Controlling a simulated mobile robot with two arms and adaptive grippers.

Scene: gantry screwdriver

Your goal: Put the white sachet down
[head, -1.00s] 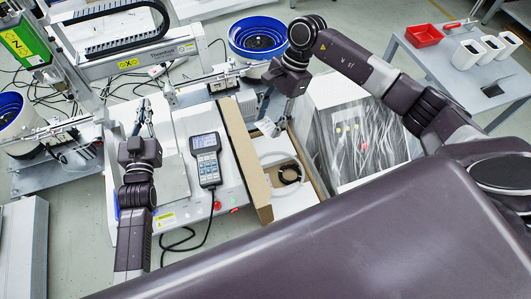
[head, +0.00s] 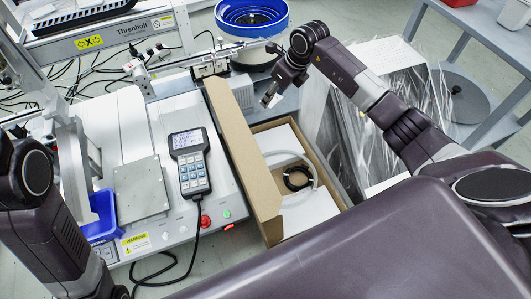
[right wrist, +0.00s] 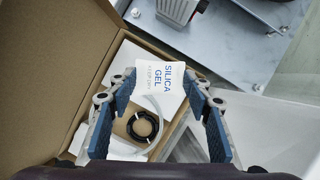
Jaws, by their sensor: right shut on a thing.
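The white sachet (right wrist: 162,80), printed "SILICA GEL", is held between the blue-padded fingers of my right gripper (right wrist: 160,90) in the right wrist view. The fingers are shut on it from both sides. In the head view my right gripper (head: 268,98) is above the far end of an open cardboard box (head: 237,150). The sachet is too small to make out clearly there. In the right wrist view, the box interior shows below the sachet, with a coiled black cable (right wrist: 142,126) in it. My left arm is at the left edge of the head view; its gripper cannot be seen.
A handheld controller (head: 189,160) lies on the machine top left of the box, near a square metal plate (head: 141,188) and a blue bin (head: 101,222). A blue bowl feeder (head: 250,18) stands behind. A film-wrapped unit (head: 352,125) stands right of the box.

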